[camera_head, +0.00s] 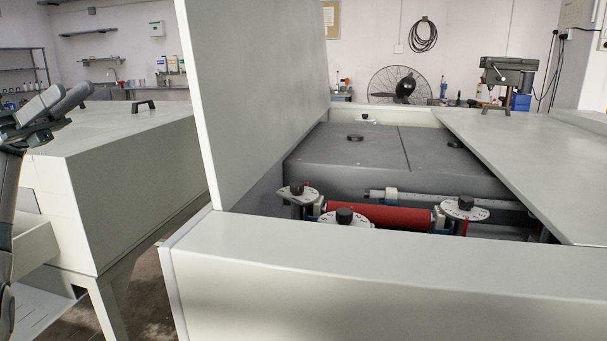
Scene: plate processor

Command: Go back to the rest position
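My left gripper (72,97) is at the left edge of the view, raised on my dark arm in front of the light grey cabinet on the left. Its two fingers point up and to the right and are spread apart, with nothing between them. My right gripper does not show. The plate processor (390,276) fills the middle and right. Its tall lid panel (262,90) stands upright, and a red roller (390,215) lies in the open bay behind the front edge.
A grey cabinet (120,210) with a black handle stands at the left, close to my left arm. A flat panel (530,165) covers the processor's right side. A fan (400,85) and a drill press (508,75) are at the back. A strip of floor shows between the machines.

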